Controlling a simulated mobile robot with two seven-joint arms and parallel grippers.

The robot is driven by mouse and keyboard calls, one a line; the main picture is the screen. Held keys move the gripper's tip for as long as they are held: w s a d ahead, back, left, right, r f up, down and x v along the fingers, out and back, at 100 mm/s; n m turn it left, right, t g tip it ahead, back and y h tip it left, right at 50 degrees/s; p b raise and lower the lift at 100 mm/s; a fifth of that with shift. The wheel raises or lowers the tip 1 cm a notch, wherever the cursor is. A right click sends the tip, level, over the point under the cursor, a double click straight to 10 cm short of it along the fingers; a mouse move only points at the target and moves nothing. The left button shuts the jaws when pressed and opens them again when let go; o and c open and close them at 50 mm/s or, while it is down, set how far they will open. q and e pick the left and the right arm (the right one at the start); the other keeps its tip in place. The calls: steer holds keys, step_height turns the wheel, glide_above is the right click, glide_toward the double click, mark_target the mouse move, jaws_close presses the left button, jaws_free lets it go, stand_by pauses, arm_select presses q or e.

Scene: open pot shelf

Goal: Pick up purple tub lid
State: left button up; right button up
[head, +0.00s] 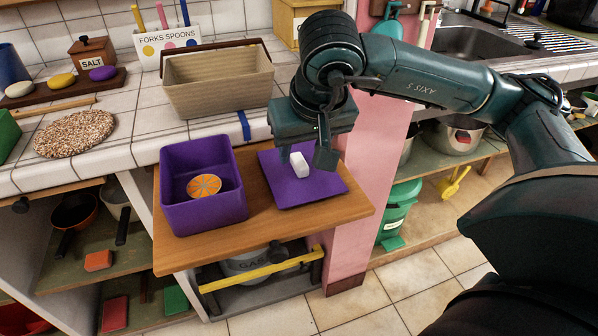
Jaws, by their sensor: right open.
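The purple tub lid (318,190) lies flat on a small wooden board (270,225) that sticks out below the tiled counter. A white block-shaped handle (300,165) stands up from the middle of the lid. The open purple tub (203,218) stands on the same board, to the left of the lid, with an orange-slice disc (204,185) inside it. My right gripper (304,162) is over the lid, fingers pointing down and open, one on each side of the white handle. Whether they touch it I cannot tell. My left gripper is not in view.
A beige basket (218,85) stands on the tiled counter behind the tub. A pink pillar (365,190) rises at the board's right side. A woven round mat (74,134) and a salt box (92,54) are at the left. A green bucket (398,210) is on the lower right shelf.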

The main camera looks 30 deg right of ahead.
mark_target(302, 164)
steer(key=x, duration=0.4)
steer(key=shift+s+d, duration=0.15)
steer(key=shift+d, duration=0.15)
steer(key=shift+w+f, duration=0.3)
steer(key=shift+f, duration=0.15)
steer(key=shift+c, duration=0.4)
jaws_close()
